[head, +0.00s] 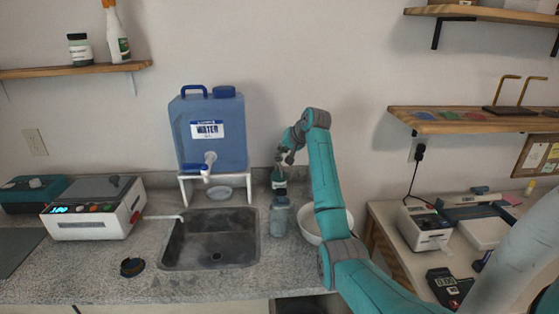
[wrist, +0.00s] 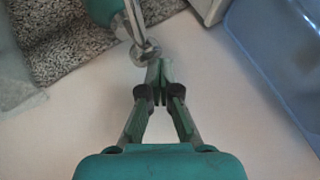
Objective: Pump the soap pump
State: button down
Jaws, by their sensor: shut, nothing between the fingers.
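The soap pump (head: 279,187) is a dark teal bottle standing near the back of the counter, right of the water tank, in the head view. The wrist view shows its teal body (wrist: 103,8) and its metal pump head (wrist: 145,48). My gripper (head: 284,163) is just above the bottle's top in the head view. In the wrist view my gripper (wrist: 157,70) is shut and empty, its fingertips right at the pump head. I cannot tell whether they touch it. A clear bottle in front hides the pump's lower part in the head view.
The clear bottle (head: 279,217) stands in front of the pump. A white bowl (head: 309,236) is at the right, partly behind my arm. The blue water tank (head: 208,130) on its white stand (head: 186,188) and the sink (head: 209,252) are at the left.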

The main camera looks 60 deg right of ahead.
jog(key=shift+r, duration=3.1)
